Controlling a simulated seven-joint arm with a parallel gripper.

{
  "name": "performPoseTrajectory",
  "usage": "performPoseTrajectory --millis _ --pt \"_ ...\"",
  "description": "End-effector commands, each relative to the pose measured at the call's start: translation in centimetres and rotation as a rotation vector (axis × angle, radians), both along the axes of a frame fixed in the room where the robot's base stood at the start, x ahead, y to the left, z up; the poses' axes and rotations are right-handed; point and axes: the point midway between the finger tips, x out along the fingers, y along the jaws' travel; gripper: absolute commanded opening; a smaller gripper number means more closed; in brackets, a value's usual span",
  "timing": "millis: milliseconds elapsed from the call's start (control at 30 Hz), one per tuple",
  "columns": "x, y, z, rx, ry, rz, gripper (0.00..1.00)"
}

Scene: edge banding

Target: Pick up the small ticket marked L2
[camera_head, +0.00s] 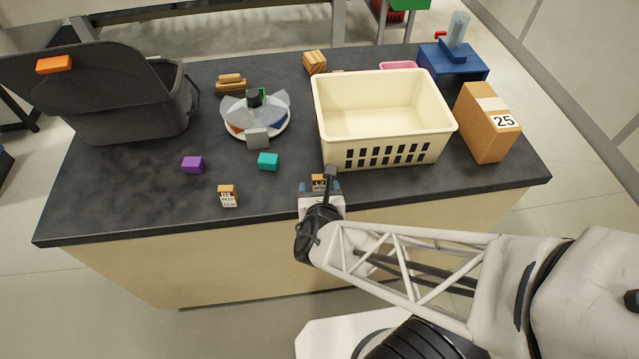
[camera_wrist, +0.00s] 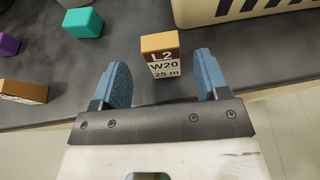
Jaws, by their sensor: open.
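The ticket marked L2 (camera_wrist: 164,60) is a small block with an orange top and a white face reading "L2 W20 25 m" in the wrist view. It stands on the dark worktop near the front edge. In the head view the L2 ticket (camera_head: 319,182) is partly hidden by my gripper (camera_head: 320,188). In the wrist view my gripper (camera_wrist: 162,80) is open, with one blue finger on each side of the ticket and a visible gap at both sides. The fingers do not appear to touch it.
A cream basket (camera_head: 383,118) stands just behind the ticket. A second ticket (camera_head: 228,196), marked D2, and teal (camera_head: 268,161) and purple (camera_head: 193,165) blocks lie to the left. A cardboard box (camera_head: 486,122) marked 25 stands right. The worktop between the D2 ticket and my gripper is clear.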

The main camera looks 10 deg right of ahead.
Motion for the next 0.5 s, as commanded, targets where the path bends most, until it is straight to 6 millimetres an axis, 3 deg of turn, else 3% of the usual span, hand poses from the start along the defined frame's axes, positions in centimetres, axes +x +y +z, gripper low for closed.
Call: performPoseTrajectory --millis 500 --pt "0.54 -0.09 -0.23 0.001 0.000 -0.001 0.68"
